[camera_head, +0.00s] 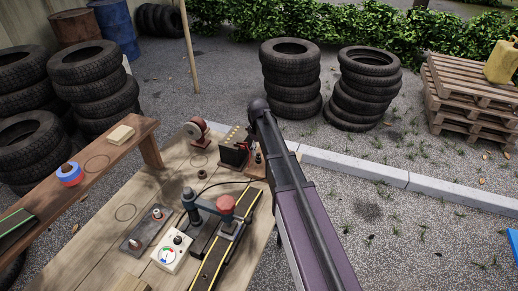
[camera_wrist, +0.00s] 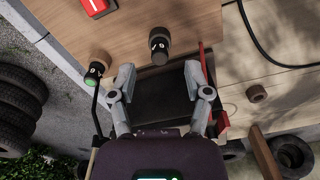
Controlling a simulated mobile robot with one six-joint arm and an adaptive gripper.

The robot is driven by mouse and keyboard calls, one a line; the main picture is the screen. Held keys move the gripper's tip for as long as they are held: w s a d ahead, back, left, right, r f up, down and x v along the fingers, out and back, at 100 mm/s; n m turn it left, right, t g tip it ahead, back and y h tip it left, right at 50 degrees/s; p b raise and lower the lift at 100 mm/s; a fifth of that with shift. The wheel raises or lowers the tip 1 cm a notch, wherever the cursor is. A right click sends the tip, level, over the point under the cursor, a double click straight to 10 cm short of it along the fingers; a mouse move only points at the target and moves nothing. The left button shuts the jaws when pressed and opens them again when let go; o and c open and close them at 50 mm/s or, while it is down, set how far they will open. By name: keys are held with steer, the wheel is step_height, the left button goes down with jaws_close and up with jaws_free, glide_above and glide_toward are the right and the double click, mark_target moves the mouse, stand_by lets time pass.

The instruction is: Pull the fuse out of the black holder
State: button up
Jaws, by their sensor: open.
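In the wrist view my gripper (camera_wrist: 160,68) is open, its two grey fingers spread wide with nothing between the tips. A black box-like part (camera_wrist: 165,104), which looks like the holder, lies beyond and between the fingers, partly covered by them. A red strip (camera_wrist: 204,62) runs beside the right finger. In the head view the black holder (camera_head: 233,153) appears at the far end of the bench, with red at its edge. I cannot make out a separate fuse in either view. My arm reaches across the head view and its gripper is hidden there.
In the head view a red-topped part (camera_head: 227,204) and a gauge box (camera_head: 172,252) stand on the wooden bench (camera_head: 88,238).

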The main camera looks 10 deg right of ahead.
mark_target(258, 154)
steer(key=shift+f+b, duration=1.25)
steer(key=shift+f, duration=0.3)
steer(key=shift+c, duration=0.2)
jaws_close()
